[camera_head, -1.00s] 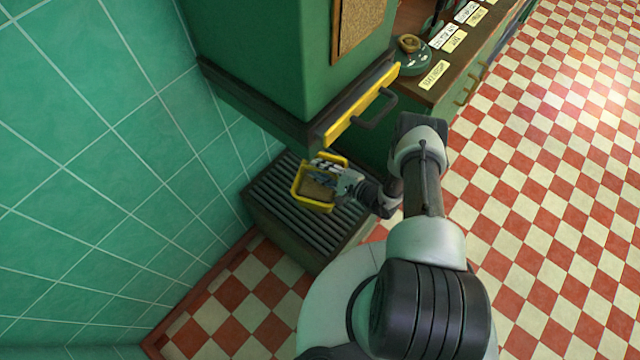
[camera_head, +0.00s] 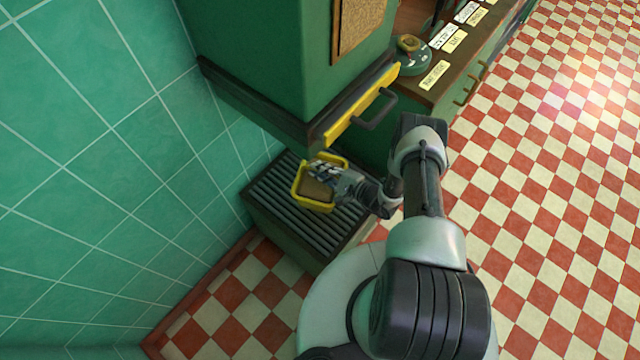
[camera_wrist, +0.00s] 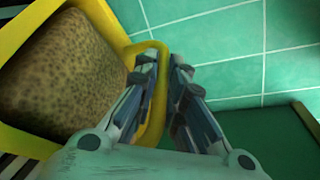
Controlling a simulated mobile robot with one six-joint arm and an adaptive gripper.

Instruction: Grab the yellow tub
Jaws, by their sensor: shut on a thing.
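The yellow tub (camera_head: 316,208) is on or just above the dark slatted top of a low green unit, below the green cabinet; I cannot tell whether it touches the slats. It holds a brown, speckled filling. My gripper (camera_head: 318,171) is at the tub's right side. The tub's far side is cut off in the wrist view.
The slatted unit (camera_head: 277,199) stands against the green tiled wall (camera_head: 90,180). A green cabinet (camera_head: 270,60) with a yellow-fronted drawer and dark handle (camera_head: 375,110) overhangs close above the tub. A counter with labels (camera_head: 435,76) is behind. Checkered floor (camera_head: 560,200) is open at right.

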